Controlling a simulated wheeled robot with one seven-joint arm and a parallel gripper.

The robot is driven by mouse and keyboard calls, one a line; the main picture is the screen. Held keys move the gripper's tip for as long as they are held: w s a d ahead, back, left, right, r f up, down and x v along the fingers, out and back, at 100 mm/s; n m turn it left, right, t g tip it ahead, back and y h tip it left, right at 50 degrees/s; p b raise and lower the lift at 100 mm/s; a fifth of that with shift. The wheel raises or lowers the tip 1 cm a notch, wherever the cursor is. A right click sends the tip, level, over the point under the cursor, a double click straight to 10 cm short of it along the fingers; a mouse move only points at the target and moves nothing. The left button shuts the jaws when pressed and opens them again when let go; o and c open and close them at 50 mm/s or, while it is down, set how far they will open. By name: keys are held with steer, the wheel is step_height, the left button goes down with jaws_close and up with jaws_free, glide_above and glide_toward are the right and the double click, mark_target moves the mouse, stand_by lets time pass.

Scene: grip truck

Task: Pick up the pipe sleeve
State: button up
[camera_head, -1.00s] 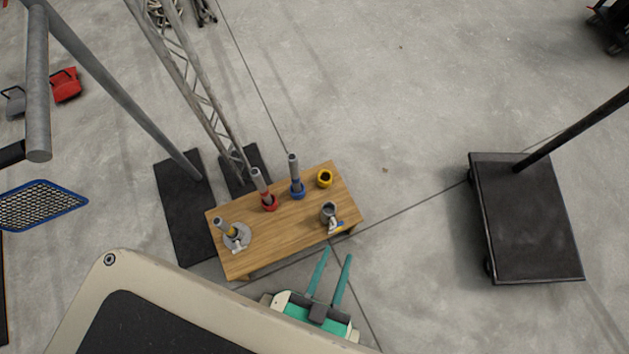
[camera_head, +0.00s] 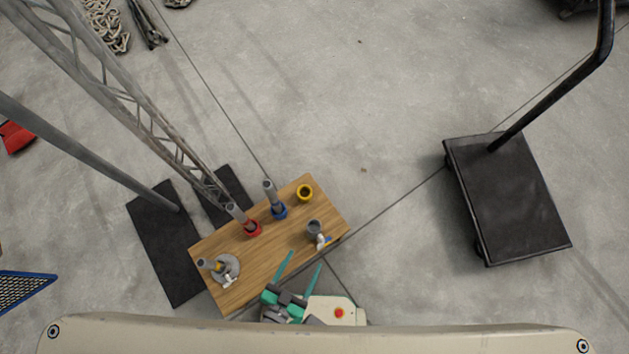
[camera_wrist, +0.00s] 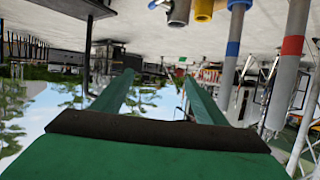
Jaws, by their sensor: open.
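A short grey hollow cylinder (camera_head: 314,227), likely the pipe sleeve, stands upright near the right front edge of the wooden table (camera_head: 270,260). A small pale and blue part lies against its foot. In the wrist view, which is upside down, a grey cylinder (camera_wrist: 180,12) shows at the top, beside a yellow ring (camera_wrist: 203,9).
Pipes stand in a red ring (camera_head: 253,229) and a blue ring (camera_head: 280,212); the yellow ring (camera_head: 304,199) is behind. A pipe on a round base (camera_head: 226,268) stands left. A lattice mast (camera_head: 150,125) rises beside the table. A black cart (camera_head: 515,205) stands right, with clear floor between.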

steer(key=w+a+f+m+g+h, duration=0.2)
steer(key=w+a+f, duration=0.1)
steer(key=f, duration=0.7)
steer(key=m+h, duration=0.1)
glide_toward(309, 234)
steer(key=w+f, duration=0.1)
steer(key=w, duration=0.1)
steer(key=shift+g, duration=0.4)
steer(key=x, duration=0.6)
steer(key=shift+w+d+f, duration=0.1)
steer(key=shift+d+f, duration=0.05)
steer(key=shift+d, duration=0.3)
steer(key=shift+w+d+f+m, duration=0.3)
steer(key=shift+w+d+f, duration=0.45)
steer(key=shift+w+d, duration=0.3)
steer(key=shift+w+d+f, duration=0.25)
steer(key=shift+w+d, duration=0.15)
steer(key=c, duration=1.6)
